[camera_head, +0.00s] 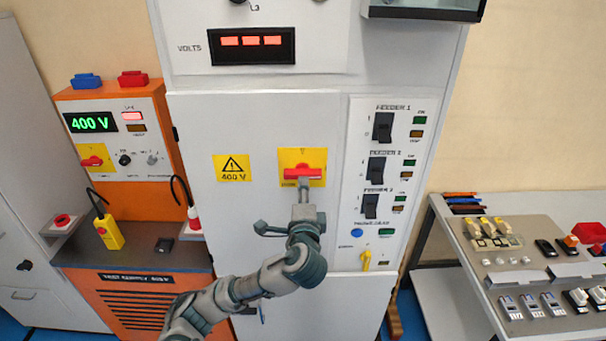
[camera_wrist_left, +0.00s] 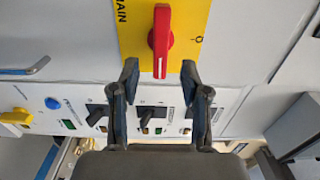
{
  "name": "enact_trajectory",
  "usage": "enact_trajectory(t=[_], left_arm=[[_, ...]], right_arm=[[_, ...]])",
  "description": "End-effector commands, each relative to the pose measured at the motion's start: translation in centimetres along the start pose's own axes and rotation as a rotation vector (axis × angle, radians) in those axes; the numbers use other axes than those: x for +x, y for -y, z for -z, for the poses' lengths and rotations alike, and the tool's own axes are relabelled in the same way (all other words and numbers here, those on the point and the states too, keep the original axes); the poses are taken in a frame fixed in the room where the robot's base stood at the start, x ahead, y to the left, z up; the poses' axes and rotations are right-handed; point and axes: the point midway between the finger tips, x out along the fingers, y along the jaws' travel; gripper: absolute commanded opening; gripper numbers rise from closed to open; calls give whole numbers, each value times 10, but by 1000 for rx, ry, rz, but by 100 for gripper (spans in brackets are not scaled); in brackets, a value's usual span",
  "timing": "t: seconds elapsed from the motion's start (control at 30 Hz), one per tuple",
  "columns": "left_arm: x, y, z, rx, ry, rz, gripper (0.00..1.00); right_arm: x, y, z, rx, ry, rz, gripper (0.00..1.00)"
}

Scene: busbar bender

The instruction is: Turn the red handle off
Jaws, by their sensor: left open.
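The red handle (camera_head: 303,172) lies horizontally on a yellow plate (camera_head: 290,155) on the white cabinet front. In the left wrist view the red handle (camera_wrist_left: 160,40) stands between and just beyond the fingertips, on the yellow plate (camera_wrist_left: 130,30) marked MAIN. My left gripper (camera_head: 304,187) is right in front of the handle, its arm coming up from below. In the wrist view my left gripper (camera_wrist_left: 160,72) is open, with one finger on each side of the handle's near end. No contact shows clearly. My right gripper is not in view.
A feeder panel (camera_head: 391,116) with several black switches is right of the handle. An orange test supply unit (camera_head: 150,205) stands left, with its own small red handle (camera_head: 92,160). A bench (camera_head: 530,240) with switches and breakers is at right.

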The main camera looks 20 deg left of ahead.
Motion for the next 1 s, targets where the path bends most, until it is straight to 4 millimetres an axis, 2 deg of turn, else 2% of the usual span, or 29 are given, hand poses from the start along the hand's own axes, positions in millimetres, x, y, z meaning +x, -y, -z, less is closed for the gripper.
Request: enact_trajectory(t=[0.1,0.33,0.5,0.77,0.93,0.97,1.0], left_arm=[[29,1,-2,1,5,-2,46],[66,0,-2,-1,1,-2,46],[76,0,-1,-2,0,-1,46],[77,0,-1,-2,-1,-1,46],[77,-1,0,-1,-2,-2,6],[77,-1,0,-1,-2,-2,0],[77,-1,0,-1,-2,-2,0]], right_arm=[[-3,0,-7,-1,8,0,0],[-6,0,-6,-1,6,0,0],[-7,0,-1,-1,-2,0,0],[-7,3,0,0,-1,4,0],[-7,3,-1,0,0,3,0],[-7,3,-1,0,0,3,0],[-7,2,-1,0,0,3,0]])
